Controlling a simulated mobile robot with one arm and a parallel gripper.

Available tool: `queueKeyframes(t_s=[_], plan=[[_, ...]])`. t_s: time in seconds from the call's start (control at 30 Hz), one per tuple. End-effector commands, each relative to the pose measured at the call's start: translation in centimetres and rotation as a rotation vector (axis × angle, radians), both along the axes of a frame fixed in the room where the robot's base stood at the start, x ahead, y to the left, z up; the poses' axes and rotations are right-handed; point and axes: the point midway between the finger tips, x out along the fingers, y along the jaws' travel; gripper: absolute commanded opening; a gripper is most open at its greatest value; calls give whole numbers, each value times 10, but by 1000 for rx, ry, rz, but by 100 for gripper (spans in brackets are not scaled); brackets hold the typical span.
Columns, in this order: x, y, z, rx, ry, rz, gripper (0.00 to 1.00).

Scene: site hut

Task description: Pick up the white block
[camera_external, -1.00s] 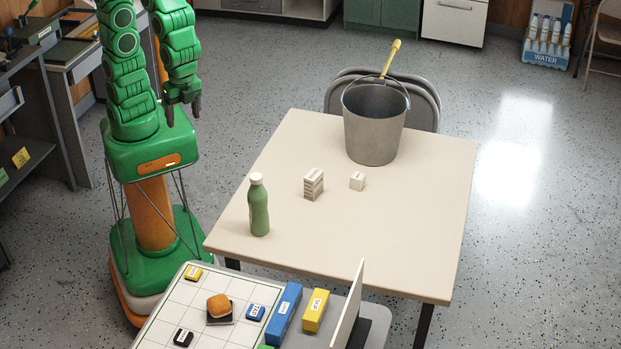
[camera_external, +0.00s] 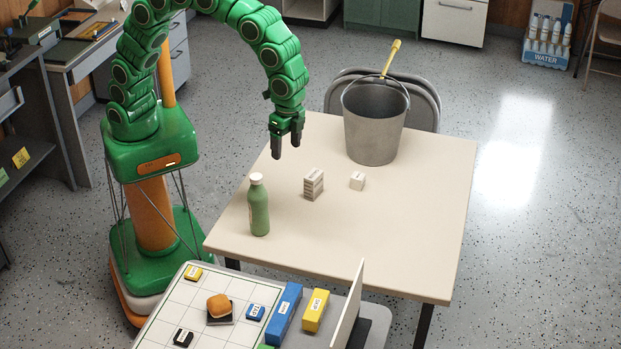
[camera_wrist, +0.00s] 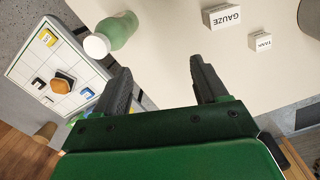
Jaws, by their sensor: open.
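A small white block (camera_external: 357,181) with a dark label stands on the beige table, right of a larger white box (camera_external: 313,184) with dark bands. In the wrist view the small white block (camera_wrist: 261,41) is at the upper right, and the larger box (camera_wrist: 230,17), labelled GAUZE, is left of it. My gripper (camera_external: 286,149) is open and empty, above the table's back left part, left of both. Its two fingers also show in the wrist view (camera_wrist: 161,68), apart, with nothing between them.
A green bottle (camera_external: 259,207) with a white cap stands at the table's left. A metal bucket (camera_external: 373,134) with a yellow-handled tool stands at the back. A gridded board (camera_external: 170,312) with small items lies in front. The table's right side (camera_external: 430,220) is bare.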

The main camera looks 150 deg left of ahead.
Motion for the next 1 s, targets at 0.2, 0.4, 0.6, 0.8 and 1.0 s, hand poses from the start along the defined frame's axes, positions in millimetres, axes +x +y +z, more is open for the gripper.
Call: queueKeyframes(t_s=[0.2, 0.4, 0.6, 0.8, 1.0], plan=[[7, 65, -35, 6, -7, 60, 72], [5, 125, -69, 16, -14, 115, 72], [-5, 184, -105, 29, -19, 169, 72], [-21, 234, -138, 44, -21, 214, 72], [-32, 257, -156, 51, -21, 236, 72]])
